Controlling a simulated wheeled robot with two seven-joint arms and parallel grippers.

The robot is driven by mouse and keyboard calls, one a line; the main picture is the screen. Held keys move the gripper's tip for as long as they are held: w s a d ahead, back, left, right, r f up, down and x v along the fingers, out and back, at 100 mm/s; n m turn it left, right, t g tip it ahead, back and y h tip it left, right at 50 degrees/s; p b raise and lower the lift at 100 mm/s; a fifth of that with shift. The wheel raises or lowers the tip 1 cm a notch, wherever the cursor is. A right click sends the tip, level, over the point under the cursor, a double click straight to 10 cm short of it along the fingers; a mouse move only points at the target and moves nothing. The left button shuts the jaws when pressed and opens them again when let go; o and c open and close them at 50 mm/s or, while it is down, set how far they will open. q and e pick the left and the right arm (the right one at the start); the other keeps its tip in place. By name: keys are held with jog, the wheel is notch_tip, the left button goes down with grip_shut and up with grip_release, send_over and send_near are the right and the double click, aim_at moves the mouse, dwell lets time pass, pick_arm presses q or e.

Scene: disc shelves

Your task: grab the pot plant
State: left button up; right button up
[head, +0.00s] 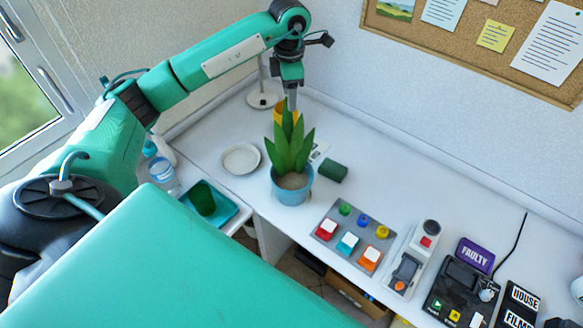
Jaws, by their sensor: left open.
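The pot plant (290,163) has upright pointed green leaves in a light blue pot. It stands upright on the white table (235,205), left of the button panel. My left gripper (292,103) points down just above and behind the leaf tips, seen from here. It is open, and its fingertips are partly hidden by the leaves. I cannot tell whether it touches them. My right gripper is out of view.
A yellow object (279,112) is partly hidden behind the plant. A white plate (241,158) lies to its left and a dark green block (333,171) to its right. A button panel (342,260) stands in front right. A green cup (203,198) sits on a teal tray.

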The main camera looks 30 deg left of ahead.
pick_arm(q)
jog(key=shift+f+p, duration=0.35)
jog(key=shift+p, duration=0.05)
notch_tip(320, 180, down, 4)
jog(key=shift+d+f+p, duration=0.1)
jog(key=shift+p, duration=0.75)
grip_shut()
jog(key=shift+r, duration=0.25)
